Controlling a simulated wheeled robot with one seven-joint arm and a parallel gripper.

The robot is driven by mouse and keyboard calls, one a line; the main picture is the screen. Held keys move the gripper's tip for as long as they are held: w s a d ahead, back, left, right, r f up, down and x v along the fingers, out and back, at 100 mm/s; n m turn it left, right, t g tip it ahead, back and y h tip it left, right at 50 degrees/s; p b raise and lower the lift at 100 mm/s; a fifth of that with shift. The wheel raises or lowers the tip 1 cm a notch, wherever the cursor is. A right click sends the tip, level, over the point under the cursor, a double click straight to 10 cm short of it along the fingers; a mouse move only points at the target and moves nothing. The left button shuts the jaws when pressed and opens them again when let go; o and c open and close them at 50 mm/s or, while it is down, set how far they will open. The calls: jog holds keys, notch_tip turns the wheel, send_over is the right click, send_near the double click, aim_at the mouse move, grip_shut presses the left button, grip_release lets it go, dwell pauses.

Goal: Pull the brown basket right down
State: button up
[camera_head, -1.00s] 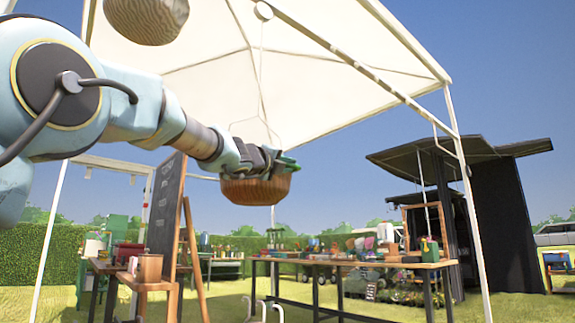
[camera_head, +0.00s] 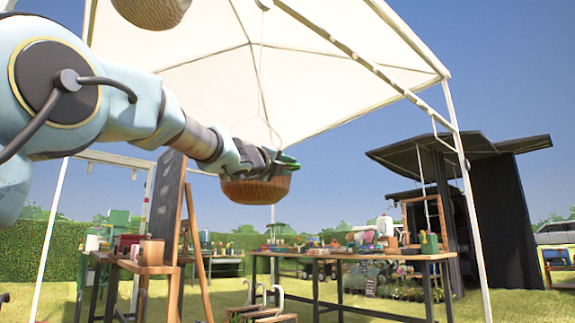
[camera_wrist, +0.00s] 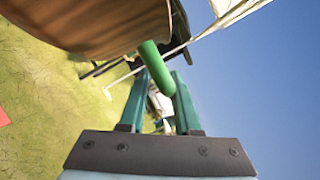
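The brown basket (camera_head: 254,191) hangs by thin wires under the white canopy, in the middle of the head view. It also fills the upper left of the wrist view (camera_wrist: 95,25), seen very close. My gripper (camera_head: 285,160) is at the basket's rim, its tips over the right part of it. In the wrist view my two teal fingers (camera_wrist: 160,80) stand apart with background showing between them. A green rod-like piece (camera_wrist: 155,68) by the basket overlaps the gap between the fingers. I cannot tell whether the fingers touch it or the rim.
A second woven basket (camera_head: 152,9) hangs at the top left. Below stand a chalkboard easel (camera_head: 166,205), a long table (camera_head: 350,257) with pots and plants, and wooden crates (camera_head: 265,315). A canopy post (camera_head: 470,220) stands at right.

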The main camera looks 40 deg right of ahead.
jog(key=shift+o, duration=1.4)
jog(key=shift+f, duration=0.1)
jog(key=shift+o, duration=0.2)
jog(key=b+v, duration=0.1)
jog(key=v, duration=0.9)
jog(key=shift+a, duration=0.4)
jog(key=shift+s+a, duration=0.1)
jog(key=shift+s, duration=0.05)
